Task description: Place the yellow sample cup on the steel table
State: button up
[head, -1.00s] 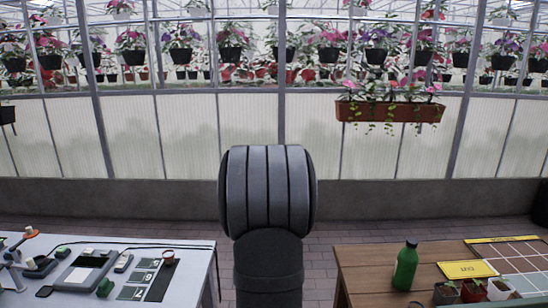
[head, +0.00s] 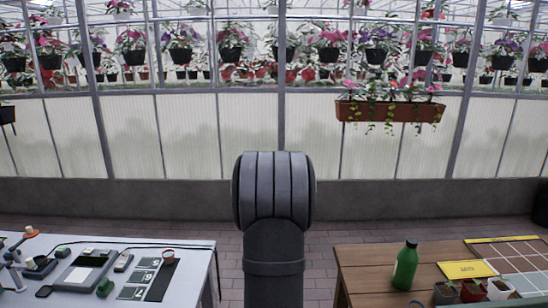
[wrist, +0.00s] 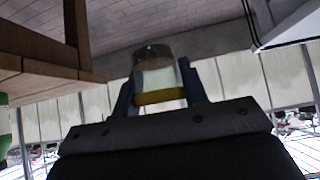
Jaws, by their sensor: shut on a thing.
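In the wrist view my gripper (wrist: 157,82) is shut on a pale cup with a yellow band, the yellow sample cup (wrist: 156,97). A finger lies on each side of it, and its far end looks brownish. The cup is in the air, apart from both tables. The head view shows neither gripper nor cup, only my arm in the middle. The steel table (head: 188,288) is the pale table at the left of the head view. A pale table corner (wrist: 285,22) at the wrist view's upper right appears to be the same table.
The steel table holds a grey device (head: 86,270), a numbered mat (head: 150,279), a small round item and a cable. The wooden table (head: 365,260) at right holds a green bottle (head: 405,266), several pots and a yellow sign (head: 464,269). A paved gap lies between the tables.

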jog(key=shift+s+a+f, duration=0.15)
jog(key=shift+s+f, duration=0.15)
jog(key=shift+f, duration=0.15)
jog(key=w+a+r+n+g+y, duration=0.1)
jog(key=w+a+r+n+y, duration=0.3)
jog(key=a, duration=1.7)
jog(key=s+a+n+g+y, duration=0.1)
jog(key=a+n+g+y, duration=0.3)
jog(key=a, duration=1.6)
jog(key=shift+f+n+t+h, duration=0.35)
jog(key=shift+f+t, duration=0.25)
jog(key=shift+f, duration=0.95)
jog(key=shift+f+n+t+h, duration=0.3)
jog(key=shift+f+t, duration=0.3)
jog(key=shift+f, duration=0.95)
jog(key=shift+f, duration=0.5)
jog(key=o, duration=1.1)
jog(key=shift+o, duration=0.2)
jog(key=v, duration=1.7)
jog(key=shift+d, duration=0.2)
jog(key=shift+r, duration=0.1)
